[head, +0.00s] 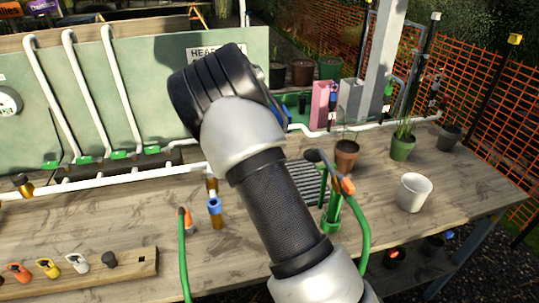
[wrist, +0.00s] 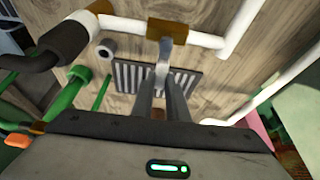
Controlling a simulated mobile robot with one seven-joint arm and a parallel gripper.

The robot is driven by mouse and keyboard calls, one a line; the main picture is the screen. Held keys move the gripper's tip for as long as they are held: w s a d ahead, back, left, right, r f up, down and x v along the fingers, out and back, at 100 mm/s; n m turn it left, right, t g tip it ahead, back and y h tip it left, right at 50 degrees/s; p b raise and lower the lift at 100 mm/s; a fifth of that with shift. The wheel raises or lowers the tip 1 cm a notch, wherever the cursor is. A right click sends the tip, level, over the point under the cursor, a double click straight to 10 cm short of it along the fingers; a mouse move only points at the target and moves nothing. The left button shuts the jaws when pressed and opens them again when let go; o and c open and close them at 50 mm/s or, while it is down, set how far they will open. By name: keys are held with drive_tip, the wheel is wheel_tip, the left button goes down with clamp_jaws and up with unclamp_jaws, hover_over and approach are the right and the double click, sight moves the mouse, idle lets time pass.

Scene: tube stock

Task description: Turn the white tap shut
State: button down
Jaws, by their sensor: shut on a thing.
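In the wrist view, the white tap's pale handle (wrist: 163,52) sits on a brass valve body (wrist: 167,30) set in the white pipe. The handle points down the picture from the valve, roughly across the pipe run. My gripper (wrist: 162,84) is shut on the handle, its two grey fingers on either side of it. The fingers partly hide the handle's near end. In the head view, my arm hides the gripper and this tap.
A dark grate (wrist: 130,78) lies below the fingers. White pipe (wrist: 242,28) bends close by on the right. On the bench are a white pot (head: 413,192), a green hose (head: 183,265) and a rack (head: 120,272) of coloured handles. The bench's front middle has some free room.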

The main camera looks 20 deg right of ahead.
drive_tip(key=shift+s+a+m, duration=0.1)
drive_tip(key=shift+m, duration=0.2)
drive_tip(key=c, duration=1.7)
unclamp_jaws()
drive_tip(key=p+v, duration=0.1)
drive_tip(key=v, duration=1.6)
drive_tip(key=shift+r, duration=0.2)
